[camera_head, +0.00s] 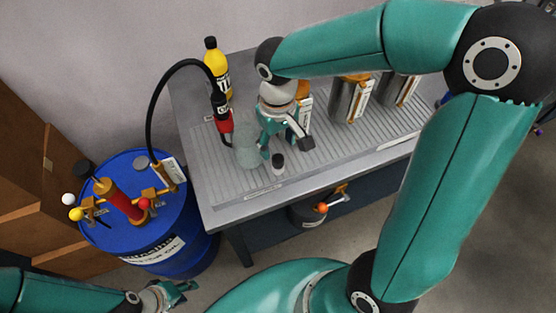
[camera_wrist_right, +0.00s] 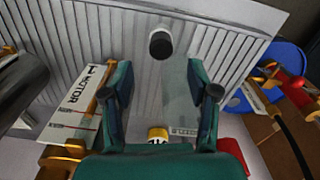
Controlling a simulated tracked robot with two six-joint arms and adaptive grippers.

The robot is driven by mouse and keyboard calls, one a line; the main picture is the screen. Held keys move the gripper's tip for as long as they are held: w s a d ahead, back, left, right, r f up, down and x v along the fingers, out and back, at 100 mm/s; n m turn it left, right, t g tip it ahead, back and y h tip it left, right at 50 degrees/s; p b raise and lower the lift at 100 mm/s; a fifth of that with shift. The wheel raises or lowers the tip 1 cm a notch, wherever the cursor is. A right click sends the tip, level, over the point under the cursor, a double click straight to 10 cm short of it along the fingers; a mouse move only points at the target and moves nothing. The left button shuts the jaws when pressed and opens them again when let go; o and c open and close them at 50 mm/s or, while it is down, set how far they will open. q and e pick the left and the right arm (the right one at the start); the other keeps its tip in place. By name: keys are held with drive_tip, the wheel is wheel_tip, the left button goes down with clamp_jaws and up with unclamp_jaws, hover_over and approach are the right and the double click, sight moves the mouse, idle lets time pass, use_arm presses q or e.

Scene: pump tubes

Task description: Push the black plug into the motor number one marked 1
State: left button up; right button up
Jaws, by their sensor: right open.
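A black plug (camera_head: 278,158) with a pale lower part stands upright on the ribbed table top near its front edge. It also shows in the right wrist view (camera_wrist_right: 160,43), ahead of and apart from my fingertips. My right gripper (camera_head: 285,146) is open and empty above the table, just behind the plug; its two spread fingers show in the right wrist view (camera_wrist_right: 160,93). The motor marked 1 (camera_wrist_right: 82,92) has a white label and stands left of the fingers there; in the head view my gripper mostly hides it. My left gripper (camera_head: 172,294) is low at bottom left, away from the table.
A clear container (camera_head: 246,147) stands left of the plug. A red-and-black hose fitting (camera_head: 223,118) and yellow bottle (camera_head: 217,68) are behind it. Grey motors (camera_head: 349,98) stand to the right. A blue drum (camera_head: 150,215) with a hand pump stands left of the table (camera_head: 235,195).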

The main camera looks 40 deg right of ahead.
sight(278, 157)
drive_tip(key=shift+s+f, duration=0.15)
drive_tip(key=shift+f, duration=2.9)
clamp_jaws()
drive_tip(key=shift+r, duration=0.1)
